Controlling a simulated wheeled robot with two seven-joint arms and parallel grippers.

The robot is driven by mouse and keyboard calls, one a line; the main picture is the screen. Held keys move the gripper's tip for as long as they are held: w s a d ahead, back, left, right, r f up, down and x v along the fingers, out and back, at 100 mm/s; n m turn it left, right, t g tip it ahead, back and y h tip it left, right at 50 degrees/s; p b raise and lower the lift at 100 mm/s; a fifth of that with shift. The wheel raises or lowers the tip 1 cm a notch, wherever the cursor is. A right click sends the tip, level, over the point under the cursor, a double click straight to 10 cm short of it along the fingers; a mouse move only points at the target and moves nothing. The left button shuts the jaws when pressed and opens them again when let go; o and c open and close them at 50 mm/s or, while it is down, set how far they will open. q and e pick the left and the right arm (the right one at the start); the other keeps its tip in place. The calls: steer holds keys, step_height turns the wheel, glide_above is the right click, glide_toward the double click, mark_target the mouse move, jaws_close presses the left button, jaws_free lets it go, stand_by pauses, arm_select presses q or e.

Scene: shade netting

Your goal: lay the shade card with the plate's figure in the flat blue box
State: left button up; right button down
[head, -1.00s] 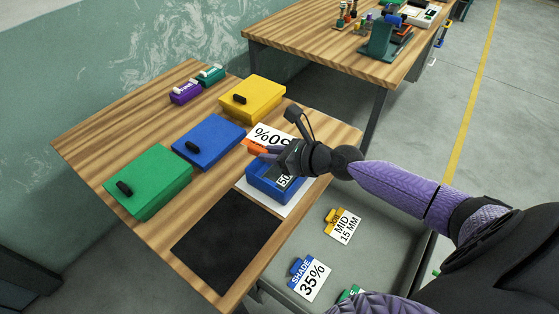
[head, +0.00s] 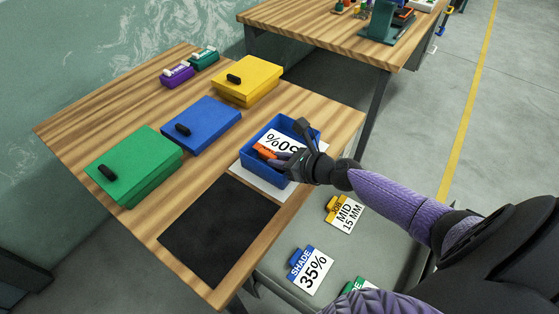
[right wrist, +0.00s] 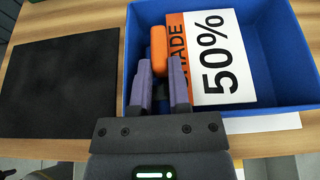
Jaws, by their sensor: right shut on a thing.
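The shade card (head: 290,138) is white with a black 50% and an orange SHADE band. It also shows in the right wrist view (right wrist: 222,60). The card lies inside the walls of the open blue box (head: 262,168), at its far part; I cannot tell whether it touches the floor. My right gripper (head: 277,155) is shut on the card's orange tab (right wrist: 158,48), with its fingers inside the box (right wrist: 285,60). A plate with a figure cannot be made out now. My left gripper is out of view.
A white sheet (head: 243,172) lies under the box, beside a black mat (head: 218,230). Lidded green (head: 135,165), blue (head: 202,125) and yellow (head: 247,80) boxes stand left and behind. Cards reading 35% (head: 311,271) and MID 15 MM (head: 345,214) lie on a lower grey surface.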

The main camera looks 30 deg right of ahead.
steer(key=shift+s+a+f+b, duration=0.1)
steer(key=shift+s+f+b, duration=0.1)
steer(key=shift+f+b, duration=0.3)
steer(key=c, duration=0.9)
jaws_free()
steer(key=shift+s+f, duration=0.1)
steer(key=shift+f, duration=0.15)
steer(key=shift+r+p, duration=0.65)
steer(key=shift+p, duration=0.05)
steer(key=v, duration=0.4)
steer(key=p+v, duration=0.1)
steer(key=v, duration=0.2)
steer(key=p+v, duration=0.1)
steer(key=v, duration=0.3)
steer(key=shift+s+d+r, duration=0.15)
steer(key=shift+d+r, duration=0.1)
steer(key=shift+r, duration=0.2)
